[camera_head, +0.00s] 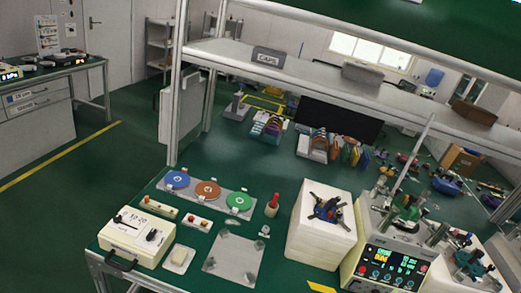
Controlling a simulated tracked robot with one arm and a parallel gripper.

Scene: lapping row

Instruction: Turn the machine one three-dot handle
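Several devices stand on the green-topped bench. A tall cream block (318,235) right of centre carries a blue and black star-shaped knob or fixture (328,208). A cream machine with a lit green display (388,265) stands at the right, with metal and green fittings on top. I cannot tell which of these is machine one, nor see a three-dot mark. My gripper is not in view.
Blue, brown and green discs (238,202) lie on a grey plate, with a red-topped peg (272,205) beside them. A metal post (174,90) and a shelf marked CAPS (330,72) frame the bench. Floor is clear at left.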

